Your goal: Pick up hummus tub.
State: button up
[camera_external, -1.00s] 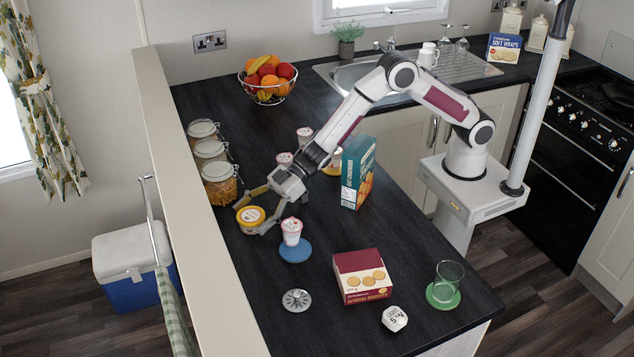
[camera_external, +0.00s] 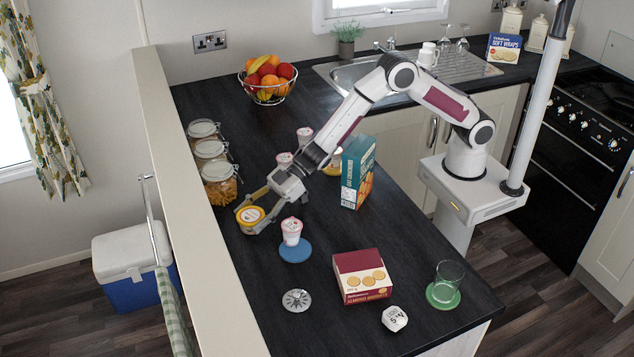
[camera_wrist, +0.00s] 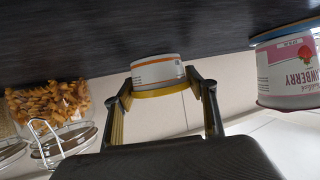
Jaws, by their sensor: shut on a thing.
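The hummus tub (camera_external: 251,215) is a small round tub with a yellow lid and a pale label, on the dark worktop near its left edge. In the wrist view the tub (camera_wrist: 157,73) sits between the two fingertips, its pale side with an orange band showing. My gripper (camera_external: 253,218) is low at the worktop and shut on the tub, one finger on each side; the fingers also show in the wrist view (camera_wrist: 160,90). I cannot tell whether any gap lies beneath the tub.
A pink-and-white yoghurt pot (camera_external: 291,231) on a blue coaster (camera_external: 295,251) stands close to the right of the tub. Clip-top jars (camera_external: 219,187) line the left edge behind it.

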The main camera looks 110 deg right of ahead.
aim_at(251, 214)
jog(key=shift+r, duration=0.1)
jog(key=shift+r, duration=4.95)
